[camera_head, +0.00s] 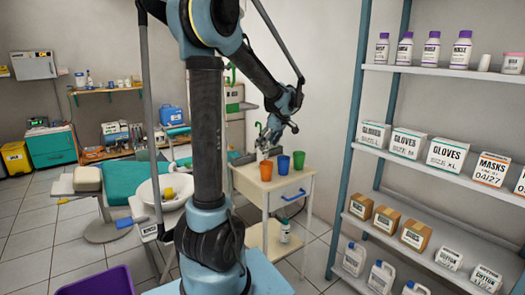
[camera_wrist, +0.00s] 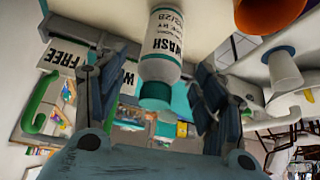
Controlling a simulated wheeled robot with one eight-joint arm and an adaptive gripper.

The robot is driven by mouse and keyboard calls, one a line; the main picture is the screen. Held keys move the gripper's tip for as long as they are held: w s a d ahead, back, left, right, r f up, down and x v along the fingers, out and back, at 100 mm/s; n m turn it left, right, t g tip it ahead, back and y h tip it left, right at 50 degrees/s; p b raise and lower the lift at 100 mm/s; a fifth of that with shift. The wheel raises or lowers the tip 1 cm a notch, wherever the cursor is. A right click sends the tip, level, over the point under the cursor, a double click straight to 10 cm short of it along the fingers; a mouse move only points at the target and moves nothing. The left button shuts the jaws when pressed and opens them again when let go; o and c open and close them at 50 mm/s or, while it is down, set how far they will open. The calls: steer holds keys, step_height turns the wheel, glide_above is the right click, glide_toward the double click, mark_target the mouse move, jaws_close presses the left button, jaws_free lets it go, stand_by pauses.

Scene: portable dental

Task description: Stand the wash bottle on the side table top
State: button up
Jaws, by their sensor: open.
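The wash bottle (camera_wrist: 163,42), white with a dark-lettered WASH label and a teal cap, shows in the wrist view, which is upside down. It stands on the pale side table top, its cap towards me. My gripper (camera_wrist: 148,78) is open, with a finger on either side of the bottle and visible gaps to it. In the head view my gripper (camera_head: 271,137) is over the left back part of the side table top (camera_head: 284,182). A small white shape (camera_head: 261,156) beneath it appears to be the bottle, partly hidden.
Orange (camera_head: 266,171), green (camera_head: 283,165) and blue (camera_head: 298,160) cups stand close to the gripper on the table top. Another white bottle (camera_head: 284,232) is on the table's lower shelf. A stocked shelf rack (camera_head: 455,84) stands right; a dental chair (camera_head: 135,183) is left.

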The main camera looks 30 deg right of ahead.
steer(key=a+v, duration=0.1)
steer(key=v, duration=0.6)
steer(key=s+a+f+m+g, duration=0.1)
steer(key=a+f, duration=0.1)
steer(key=a, duration=1.1)
steer(key=s+a+f+g, duration=0.1)
steer(key=a+f, duration=0.1)
steer(key=a, duration=1.1)
steer(key=s+a+f+m+g+h, duration=0.1)
steer(key=s+a+f+m, duration=0.1)
steer(key=s+a+f, duration=1.1)
steer(key=s+a, duration=0.2)
steer(key=shift+s+a+f+g+h, duration=0.15)
steer(key=shift+a+f+g+h, duration=0.1)
steer(key=shift+f+g+h, duration=0.05)
